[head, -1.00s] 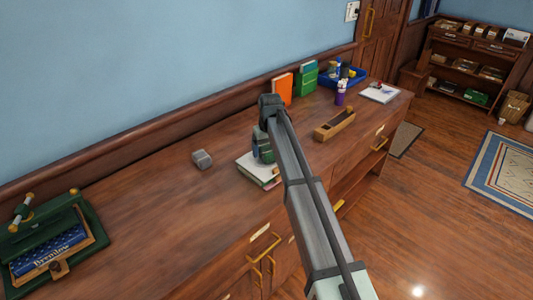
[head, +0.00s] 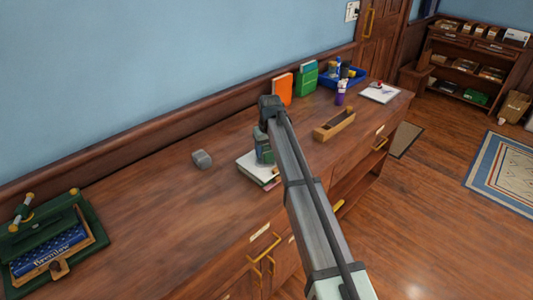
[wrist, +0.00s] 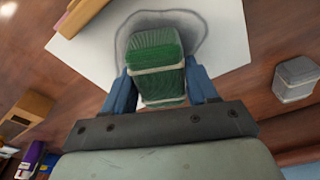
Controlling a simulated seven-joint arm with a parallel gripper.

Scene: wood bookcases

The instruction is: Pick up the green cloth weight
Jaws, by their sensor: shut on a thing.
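The green cloth weight (wrist: 157,62) is a ribbed green block with pale bands. In the wrist view it sits between the two blue fingers of my gripper (wrist: 160,88), which are shut on it from both sides. Behind it is a white sheet or book cover with a grey ring-like patch (wrist: 215,30). In the head view my gripper (head: 264,148) is over the stack of books (head: 250,168), and my arm hides most of the weight. I cannot tell whether the weight still touches the stack.
A small grey block (head: 202,159) lies left of the stack. A wooden tray (head: 334,125) is to the right. Orange (head: 282,90) and green (head: 304,80) books stand at the wall. A green press with a blue book (head: 48,248) is at the far left. The cabinet top between is clear.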

